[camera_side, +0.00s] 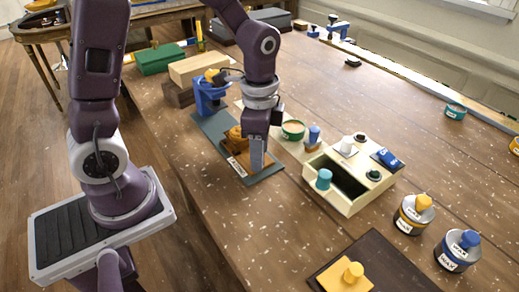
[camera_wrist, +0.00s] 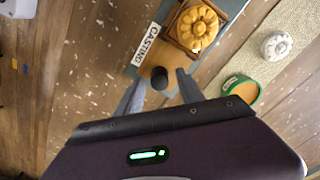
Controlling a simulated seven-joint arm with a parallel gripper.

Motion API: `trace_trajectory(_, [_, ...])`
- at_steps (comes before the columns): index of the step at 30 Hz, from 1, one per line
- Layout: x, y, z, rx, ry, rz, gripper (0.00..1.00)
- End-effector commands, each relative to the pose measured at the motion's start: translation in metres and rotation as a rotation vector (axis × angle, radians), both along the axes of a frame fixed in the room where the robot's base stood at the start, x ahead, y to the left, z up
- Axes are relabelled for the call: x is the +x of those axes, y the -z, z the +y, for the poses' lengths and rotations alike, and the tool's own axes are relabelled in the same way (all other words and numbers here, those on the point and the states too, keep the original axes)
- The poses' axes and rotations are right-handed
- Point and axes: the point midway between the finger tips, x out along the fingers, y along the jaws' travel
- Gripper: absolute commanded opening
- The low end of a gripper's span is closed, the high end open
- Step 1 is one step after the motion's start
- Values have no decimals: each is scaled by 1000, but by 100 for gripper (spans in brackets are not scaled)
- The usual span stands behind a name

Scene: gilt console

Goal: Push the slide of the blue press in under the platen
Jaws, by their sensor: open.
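The blue press (camera_side: 207,97) stands upright on a grey-green base plate (camera_side: 268,172) in the side view. Its wooden slide (camera_wrist: 163,56) sticks out toward me, carrying an orange, ribbed casting (camera_side: 234,138) that also shows in the wrist view (camera_wrist: 197,27). A white CASTING label (camera_wrist: 146,44) lies beside the slide. My gripper (camera_side: 256,168) points down over the slide's near end. In the wrist view my gripper (camera_wrist: 160,77) is open, with a dark round knob (camera_wrist: 159,78) between its fingertips. I cannot tell whether the fingers touch it. The press is outside the wrist view.
A cream box (camera_side: 342,205) with an open dark compartment stands right of the plate. A green-rimmed tub (camera_side: 293,130) is close to my gripper. Wax tins (camera_side: 412,215) and a dark board (camera_side: 388,262) lie farther right. Bare table lies in front of the plate.

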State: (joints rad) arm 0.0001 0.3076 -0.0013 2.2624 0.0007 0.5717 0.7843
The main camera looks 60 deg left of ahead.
Motion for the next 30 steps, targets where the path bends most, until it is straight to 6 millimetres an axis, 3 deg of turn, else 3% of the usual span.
trace_trajectory(1, [0, 0, 0, 0, 0, 0, 43])
trace_trajectory(8, [0, 0, 0, 0, -1, 0, 0])
trace_trajectory(30, [0, -1, 0, 0, -1, -1, 0])
